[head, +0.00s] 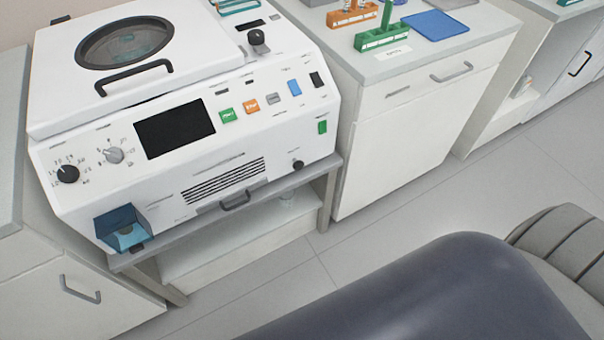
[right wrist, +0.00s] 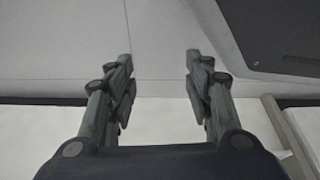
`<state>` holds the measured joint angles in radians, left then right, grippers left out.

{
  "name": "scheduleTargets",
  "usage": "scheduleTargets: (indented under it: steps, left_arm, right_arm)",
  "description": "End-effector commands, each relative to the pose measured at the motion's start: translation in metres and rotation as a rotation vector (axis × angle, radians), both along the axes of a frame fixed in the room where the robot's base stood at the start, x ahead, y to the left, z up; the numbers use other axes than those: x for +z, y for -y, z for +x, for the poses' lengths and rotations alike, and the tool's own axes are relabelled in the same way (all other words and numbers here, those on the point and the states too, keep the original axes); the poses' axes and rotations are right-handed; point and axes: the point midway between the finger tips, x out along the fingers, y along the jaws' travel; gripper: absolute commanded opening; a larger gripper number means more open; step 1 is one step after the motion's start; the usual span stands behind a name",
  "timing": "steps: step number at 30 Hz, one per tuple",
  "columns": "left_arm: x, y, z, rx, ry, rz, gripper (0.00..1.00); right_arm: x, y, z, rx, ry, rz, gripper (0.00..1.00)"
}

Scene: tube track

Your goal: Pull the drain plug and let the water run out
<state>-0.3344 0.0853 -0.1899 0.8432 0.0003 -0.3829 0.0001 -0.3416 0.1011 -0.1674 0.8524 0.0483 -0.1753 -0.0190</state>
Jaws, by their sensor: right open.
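A white benchtop machine (head: 60,140) with a round-windowed lid (head: 125,42) stands on a grey stand in the head view. A small black knob (head: 298,165) sits low at the right of its front face; it may be the drain plug, but no label is readable. No running water is visible. My right gripper (right wrist: 159,52) shows in the right wrist view, its two fingers spread apart with nothing between them. Neither gripper shows in the head view.
A blue translucent box (head: 122,227) juts out at the machine's lower left. A black handle (head: 235,201) sticks out below the vent slots. A white cabinet (head: 420,125) stands close on the right, with tube racks on top.

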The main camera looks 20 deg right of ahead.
Motion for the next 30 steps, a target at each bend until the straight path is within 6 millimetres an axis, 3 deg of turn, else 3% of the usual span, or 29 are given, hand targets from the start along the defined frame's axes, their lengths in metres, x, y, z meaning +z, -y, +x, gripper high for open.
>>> scheduleTargets:
  steps: [1,5,9,13,16,21,25,30]
  left_arm:
    - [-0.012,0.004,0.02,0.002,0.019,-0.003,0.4]
    - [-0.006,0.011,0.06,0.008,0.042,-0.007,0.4]
    - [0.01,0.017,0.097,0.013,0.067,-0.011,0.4]
    - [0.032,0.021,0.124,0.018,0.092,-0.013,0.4]
    - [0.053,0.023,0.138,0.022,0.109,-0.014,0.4]
    - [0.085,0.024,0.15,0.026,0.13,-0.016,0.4]
    - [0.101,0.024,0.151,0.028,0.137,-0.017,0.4]
    - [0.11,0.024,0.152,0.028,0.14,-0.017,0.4]
  right_arm:
    - [-0.004,0.001,0.035,-0.014,0.087,0.013,0.47]
    - [0.028,0.005,0.112,-0.042,0.305,0.043,0.47]
    - [0.083,0.01,0.183,-0.063,0.542,0.075,0.47]
    - [0.149,0.015,0.231,-0.072,0.76,0.104,0.47]
    - [0.206,0.017,0.255,-0.073,0.921,0.126,0.47]
    - [0.288,0.017,0.27,-0.064,1.128,0.156,0.47]
    - [0.324,0.016,0.271,-0.059,1.211,0.171,0.47]
    - [0.338,0.015,0.278,-0.058,1.239,0.177,0.47]
